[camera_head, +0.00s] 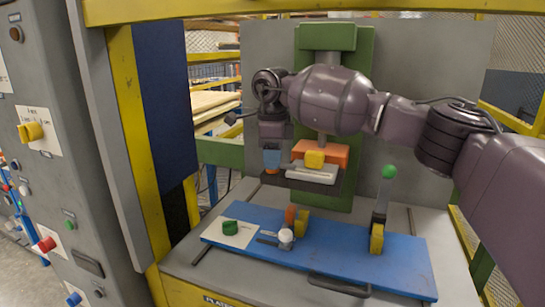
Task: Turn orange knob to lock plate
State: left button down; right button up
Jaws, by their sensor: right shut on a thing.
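My right gripper (274,165) hangs down from its wrist in front of the press, left of the press head. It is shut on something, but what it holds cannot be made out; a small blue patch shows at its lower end. A small upright orange piece (290,216), which may be the orange knob, stands on the blue plate (340,262) below the gripper, beside a yellow block (301,224). A gap shows between this piece and the visible gripper parts. The blue plate lies flat on the grey press table. My left gripper is not in view.
The press head has an orange block (334,152) with a yellow piece. An upright green-ball lever (388,172) stands at the plate's right. A green knob (232,227) sits at its left, a dark handle (339,287) at its front. A control panel (60,150) borders the left.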

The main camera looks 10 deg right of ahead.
jog(key=o, duration=0.9)
jog(key=shift+o, duration=0.2)
jog(key=shift+r, duration=0.1)
notch_tip(320, 180, up, 10)
jog(key=shift+f, duration=0.2)
jog(key=shift+r, duration=0.55)
